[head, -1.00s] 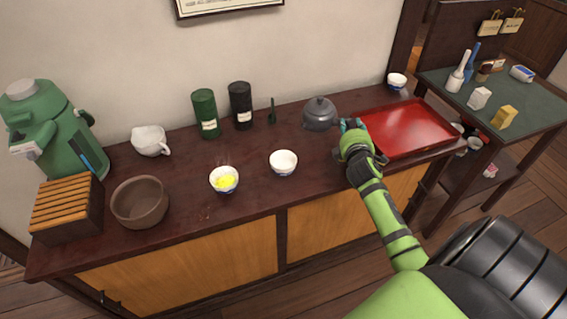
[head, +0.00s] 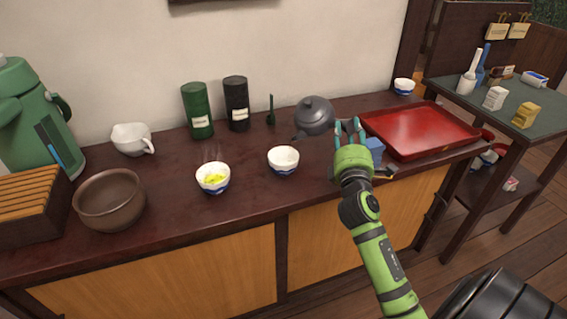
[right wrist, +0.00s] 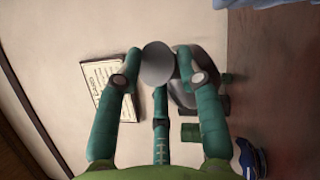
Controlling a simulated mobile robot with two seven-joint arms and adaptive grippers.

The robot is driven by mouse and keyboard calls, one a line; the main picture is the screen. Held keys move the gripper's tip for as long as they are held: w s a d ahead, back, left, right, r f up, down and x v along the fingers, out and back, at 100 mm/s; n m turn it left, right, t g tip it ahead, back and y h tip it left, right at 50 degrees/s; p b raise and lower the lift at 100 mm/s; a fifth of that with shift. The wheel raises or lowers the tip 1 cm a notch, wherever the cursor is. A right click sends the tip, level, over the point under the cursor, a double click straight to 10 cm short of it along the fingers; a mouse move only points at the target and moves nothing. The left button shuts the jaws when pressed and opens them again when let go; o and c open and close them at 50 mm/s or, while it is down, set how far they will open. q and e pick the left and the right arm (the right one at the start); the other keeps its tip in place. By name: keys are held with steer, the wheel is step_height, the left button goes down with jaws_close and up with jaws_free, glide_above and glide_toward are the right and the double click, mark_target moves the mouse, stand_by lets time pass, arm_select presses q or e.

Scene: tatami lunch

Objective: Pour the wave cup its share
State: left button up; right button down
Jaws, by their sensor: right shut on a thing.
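The dark grey teapot (head: 314,116) is at the back of the counter, spout toward the lower left. My right gripper (head: 348,129) is at its right side, shut on its handle; in the right wrist view the fingers close around a grey round end (right wrist: 158,64). I cannot tell whether the pot is clear of the counter. A white cup with a blue base (head: 283,160) stands left of the gripper and looks empty. Another cup (head: 213,179) holds steaming yellow-green liquid. A third cup (head: 404,86) stands at the back right. Wave patterns are too small to tell. My left gripper is not in view.
A red tray (head: 420,130) lies to the right, with a small blue thing (head: 375,147) beside the gripper. Green (head: 197,110) and black (head: 237,103) canisters stand at the back. A white pitcher (head: 131,138) and brown bowl (head: 109,199) are left. The front middle counter is clear.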

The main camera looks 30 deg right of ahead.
arm_select(q)
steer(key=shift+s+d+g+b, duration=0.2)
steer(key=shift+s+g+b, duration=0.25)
steer(key=shift+b, duration=0.35)
arm_select(e)
steer(key=shift+s+a+r+n+t, duration=0.3)
steer(key=shift+a+r, duration=0.35)
steer(key=shift+a, duration=0.1)
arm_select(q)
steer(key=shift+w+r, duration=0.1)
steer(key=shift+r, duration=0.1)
arm_select(e)
steer(key=shift+a+r+h, duration=0.1)
steer(key=shift+r+h, duration=0.05)
steer(key=shift+h, duration=0.15)
arm_select(q)
steer(key=shift+b, duration=0.35)
arm_select(e)
steer(key=shift+r, duration=0.1)
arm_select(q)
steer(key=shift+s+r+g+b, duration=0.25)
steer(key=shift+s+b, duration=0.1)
arm_select(e)
steer(key=shift+a+t, duration=0.1)
steer(key=shift+t, duration=0.2)
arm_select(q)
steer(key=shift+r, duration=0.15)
